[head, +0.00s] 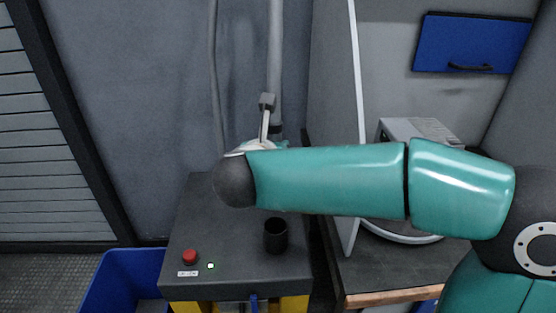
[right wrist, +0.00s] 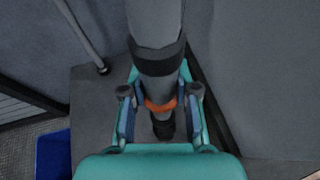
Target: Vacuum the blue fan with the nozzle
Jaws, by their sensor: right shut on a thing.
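The nozzle is the end of a grey tube (head: 275,50) that hangs upright behind my right arm in the head view. In the right wrist view the nozzle (right wrist: 158,68) has a black band, an orange ring and a dark lower end. My right gripper (right wrist: 160,103) is shut on it around the orange ring, one finger on each side. In the head view the fingers are hidden behind my teal arm. I cannot make out a blue fan in either view; my right arm covers part of the bench on the right. My left gripper is not in view.
A dark machine top (head: 225,270) carries a red button (head: 190,257) and a black cup (head: 275,237). A blue bin (head: 115,280) stands at its left. A bench (head: 385,275) at right, behind a panel, holds a grey box (head: 425,130) and a partly covered round grey thing (head: 400,233).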

